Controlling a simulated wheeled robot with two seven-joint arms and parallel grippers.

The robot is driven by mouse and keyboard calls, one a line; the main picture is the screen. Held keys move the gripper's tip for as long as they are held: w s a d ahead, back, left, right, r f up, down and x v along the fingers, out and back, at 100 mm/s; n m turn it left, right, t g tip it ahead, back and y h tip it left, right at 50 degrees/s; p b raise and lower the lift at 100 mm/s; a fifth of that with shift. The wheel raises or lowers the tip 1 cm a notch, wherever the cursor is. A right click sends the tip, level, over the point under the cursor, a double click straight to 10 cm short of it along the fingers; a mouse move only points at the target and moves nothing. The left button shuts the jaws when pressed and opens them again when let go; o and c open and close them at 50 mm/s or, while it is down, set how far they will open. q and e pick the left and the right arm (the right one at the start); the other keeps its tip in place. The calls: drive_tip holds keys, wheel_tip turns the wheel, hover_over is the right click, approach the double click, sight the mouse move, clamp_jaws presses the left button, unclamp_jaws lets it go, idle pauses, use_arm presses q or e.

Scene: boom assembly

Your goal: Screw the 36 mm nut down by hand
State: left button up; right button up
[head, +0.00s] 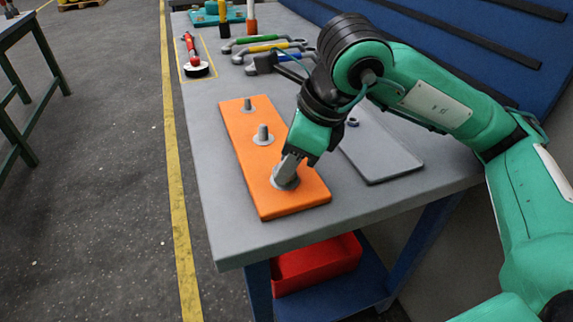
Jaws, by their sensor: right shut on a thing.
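An orange plate (265,178) lies on the grey workbench. Two grey studs stand on it, a small one (247,104) at the far end and a thicker one (263,135) in the middle. My right gripper (287,172) points down at the near end of the plate, shut on a grey nut (285,181). The fingers hide most of the nut and any stud inside it, so I cannot tell how far down it sits. My left gripper is not in view.
A grey tray (385,164) with a small dark blue nut (352,122) lies right of the plate. Wrenches with green, yellow and blue handles (262,46) and a red-handled tool (193,55) lie farther back. A red bin (315,265) sits on the lower shelf.

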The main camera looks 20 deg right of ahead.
drive_tip(key=shift+s+a+f, duration=0.4)
drive_tip(key=shift+s, duration=0.15)
drive_tip(key=m+b, duration=0.1)
drive_tip(key=m, duration=0.1)
drive_tip(key=shift+f+m+h, duration=0.15)
drive_tip(key=shift+m+h, duration=0.15)
drive_tip(key=m+t+h+b, duration=0.1)
drive_tip(key=m, duration=0.2)
drive_tip(key=o, duration=0.9)
drive_tip(key=shift+c, duration=0.2)
drive_tip(key=shift+w, duration=0.1)
